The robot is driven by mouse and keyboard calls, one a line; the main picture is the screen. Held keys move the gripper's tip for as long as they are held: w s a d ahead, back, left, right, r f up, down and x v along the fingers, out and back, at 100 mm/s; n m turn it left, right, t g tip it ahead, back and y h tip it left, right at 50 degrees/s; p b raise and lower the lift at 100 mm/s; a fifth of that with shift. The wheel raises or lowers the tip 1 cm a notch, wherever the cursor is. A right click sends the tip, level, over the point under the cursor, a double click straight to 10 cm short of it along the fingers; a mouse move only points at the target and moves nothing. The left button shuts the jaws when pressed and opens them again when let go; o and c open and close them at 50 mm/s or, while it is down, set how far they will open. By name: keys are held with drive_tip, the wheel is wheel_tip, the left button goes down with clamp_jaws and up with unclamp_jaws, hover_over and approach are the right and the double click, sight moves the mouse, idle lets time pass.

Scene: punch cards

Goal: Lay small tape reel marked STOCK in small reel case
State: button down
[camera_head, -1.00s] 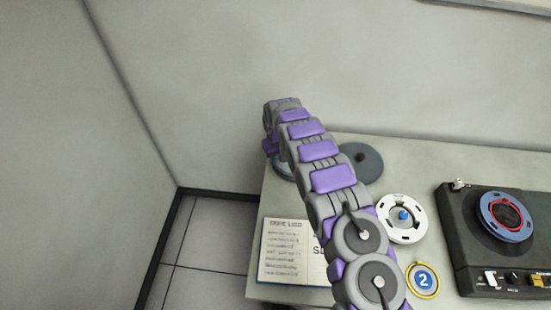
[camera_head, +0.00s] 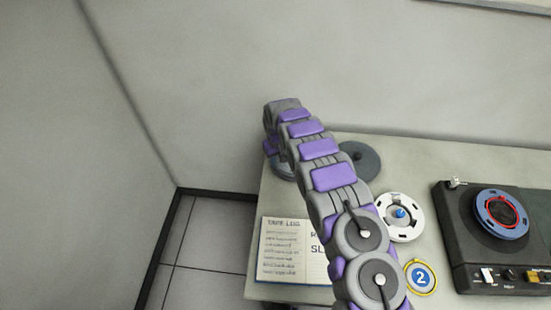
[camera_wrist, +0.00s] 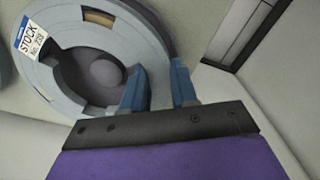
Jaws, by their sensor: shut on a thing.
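The grey-blue tape reel (camera_wrist: 55,75) has a white label reading STOCK and fills the upper left of the wrist view. My gripper (camera_wrist: 160,75) is shut on its rim, one finger inside the ring and one outside. A grey knob shows through the dark middle of the reel. In the head view my arm hides the fingers and most of a grey round thing (camera_head: 281,170) at the table's back left. I cannot tell whether that is the case or the reel, nor whether the reel touches what is under it.
A dark grey disc with a knob (camera_head: 361,160) lies right of my arm. A white reel (camera_head: 401,228), a yellow-rimmed disc marked 2 (camera_head: 421,278) and a tape player with a blue reel (camera_head: 502,222) stand farther right. An open log book (camera_head: 284,250) lies at front left.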

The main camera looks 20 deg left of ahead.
drive_tip(key=shift+a, duration=0.15)
drive_tip(key=shift+f, duration=0.65)
idle(0.5)
idle(0.6)
drive_tip(key=shift+f, duration=0.15)
drive_tip(key=c, duration=0.8)
unclamp_jaws()
drive_tip(key=c, duration=0.3)
drive_tip(key=shift+c, duration=0.2)
